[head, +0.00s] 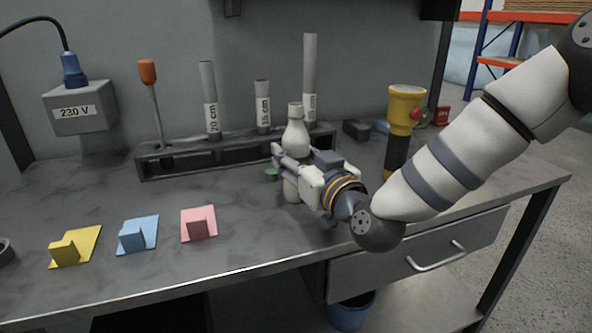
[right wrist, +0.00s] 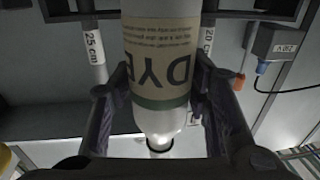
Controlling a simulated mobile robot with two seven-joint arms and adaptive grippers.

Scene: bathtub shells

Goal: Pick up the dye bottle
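The dye bottle (head: 296,137) is pale, with a narrow neck, and stands upright in front of the dark rack. Its brown label with "DYE" and a green band show upside down in the right wrist view (right wrist: 160,65). My right gripper (head: 291,165) comes from the right at the bottle's middle. In the right wrist view its two fingers (right wrist: 160,88) lie against both sides of the bottle, shut on it. The gripper hides part of the bottle in the head view; I cannot tell whether its base touches the bench. My left gripper is not in view.
Close behind is the rack (head: 230,152) with labelled tubes and an orange-handled tool (head: 148,75). A yellow-topped torch-like object (head: 405,100) stands right. Yellow (head: 75,247), blue (head: 137,235) and pink (head: 198,224) pieces lie front left. The bench between them is clear.

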